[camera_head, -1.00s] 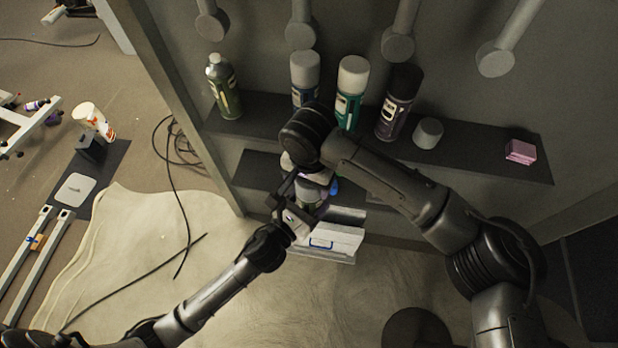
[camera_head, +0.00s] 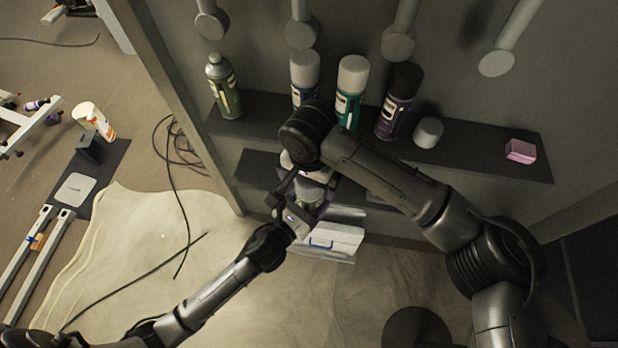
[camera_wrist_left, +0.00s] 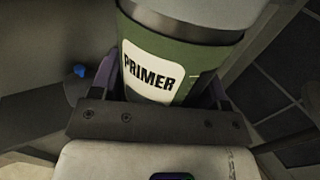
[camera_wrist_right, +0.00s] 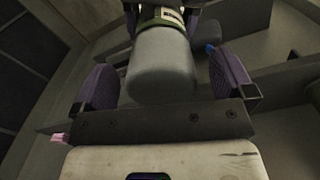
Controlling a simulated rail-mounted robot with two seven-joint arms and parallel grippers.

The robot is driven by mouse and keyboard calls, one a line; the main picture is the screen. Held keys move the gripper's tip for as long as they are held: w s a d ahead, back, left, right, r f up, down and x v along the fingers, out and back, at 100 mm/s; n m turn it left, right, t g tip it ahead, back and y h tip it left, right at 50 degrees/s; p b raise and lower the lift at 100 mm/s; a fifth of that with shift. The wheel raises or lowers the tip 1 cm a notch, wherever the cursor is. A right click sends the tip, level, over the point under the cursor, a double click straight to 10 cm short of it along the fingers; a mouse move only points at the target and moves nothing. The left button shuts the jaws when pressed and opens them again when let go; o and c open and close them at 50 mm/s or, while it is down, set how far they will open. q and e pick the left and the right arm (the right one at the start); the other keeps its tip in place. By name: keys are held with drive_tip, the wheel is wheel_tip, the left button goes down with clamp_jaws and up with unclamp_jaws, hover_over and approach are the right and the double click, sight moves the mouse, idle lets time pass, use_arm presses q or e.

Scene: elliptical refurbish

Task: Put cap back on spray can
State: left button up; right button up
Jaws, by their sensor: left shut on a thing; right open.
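A green spray can labelled PRIMER (camera_wrist_left: 155,75) is held in my left gripper (camera_wrist_left: 160,90), whose fingers sit on either side of its body. A grey cap (camera_wrist_right: 163,68) is at the can's end and appears to meet the metal rim (camera_wrist_left: 180,30); whether it is fully seated I cannot tell. My right gripper (camera_wrist_right: 165,85) is open, with its purple fingers apart on both sides of the cap. In the head view the can (camera_head: 309,193) is partly hidden between my left gripper and my right wrist.
A shelf (camera_head: 480,160) carries a green can with a silver top (camera_head: 223,88), a blue can (camera_head: 304,75), a teal can (camera_head: 350,90), a dark can (camera_head: 397,100), a loose grey cap (camera_head: 428,132) and a pink block (camera_head: 521,151). A white box (camera_head: 335,242) is below. Pegs stick out above.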

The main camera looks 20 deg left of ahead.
drive_tip(key=shift+r, duration=3.3)
drive_tip(key=shift+a, duration=0.1)
